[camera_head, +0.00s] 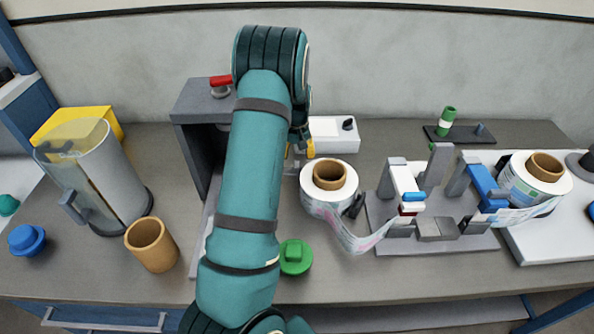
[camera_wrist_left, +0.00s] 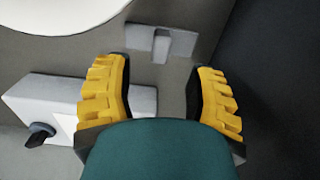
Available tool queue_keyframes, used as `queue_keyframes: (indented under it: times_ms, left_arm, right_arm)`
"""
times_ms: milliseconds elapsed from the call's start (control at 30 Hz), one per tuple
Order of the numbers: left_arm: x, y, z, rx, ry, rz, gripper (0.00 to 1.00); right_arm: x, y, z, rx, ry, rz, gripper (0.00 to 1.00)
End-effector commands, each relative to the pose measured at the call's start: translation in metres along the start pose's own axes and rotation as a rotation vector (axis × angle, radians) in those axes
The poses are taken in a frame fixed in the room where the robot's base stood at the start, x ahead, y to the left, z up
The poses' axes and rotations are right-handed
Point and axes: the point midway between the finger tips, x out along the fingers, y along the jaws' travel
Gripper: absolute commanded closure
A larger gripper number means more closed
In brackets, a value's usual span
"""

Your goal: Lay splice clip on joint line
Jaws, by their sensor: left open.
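My left gripper (camera_head: 303,146) hangs behind my teal forearm at the back of the bench, mostly hidden in the head view. In the left wrist view its yellow-padded fingers (camera_wrist_left: 160,68) are spread, with nothing between the pads. A small grey block on a flat grey plate (camera_wrist_left: 160,45) lies just beyond the fingertips; it may be the splice clip, but I cannot tell for sure. The grey splice fixture (camera_head: 436,228) stands right of centre, with printed web (camera_head: 362,241) running into it from the left reel (camera_head: 328,189). The joint line is too small to make out. My right gripper is not in view.
A white box with a dark knob (camera_head: 333,136) stands beside the gripper; a dark grey cabinet (camera_head: 192,112) is left of it. A second reel (camera_head: 534,181) stands at the right. A green knob (camera_head: 295,257), cork-coloured cup (camera_head: 152,245) and grey canister (camera_head: 112,178) stand nearer.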

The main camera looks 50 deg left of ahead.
Motion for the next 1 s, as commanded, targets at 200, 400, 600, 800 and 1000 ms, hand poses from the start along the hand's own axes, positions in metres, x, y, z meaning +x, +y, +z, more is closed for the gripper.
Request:
queue_keyframes:
  times_ms: [200, 400, 600, 800, 1000]
  left_arm:
    - [0.015, 0.000, 0.003, -0.001, -0.004, 0.000, 0.45]
    - [0.044, 0.000, 0.007, 0.000, -0.003, -0.001, 0.45]
    - [0.054, 0.000, 0.006, 0.000, 0.000, 0.001, 0.45]
    - [0.053, 0.000, 0.006, 0.000, 0.000, 0.001, 0.67]
    - [0.053, 0.000, 0.006, 0.000, 0.000, 0.001, 1.00]
  right_arm:
    - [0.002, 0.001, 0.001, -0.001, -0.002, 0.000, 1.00]
    - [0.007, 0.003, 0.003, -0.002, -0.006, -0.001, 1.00]
    - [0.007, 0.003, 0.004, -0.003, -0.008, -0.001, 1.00]
    - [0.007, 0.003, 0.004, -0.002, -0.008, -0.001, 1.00]
    - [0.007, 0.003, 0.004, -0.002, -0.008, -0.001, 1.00]
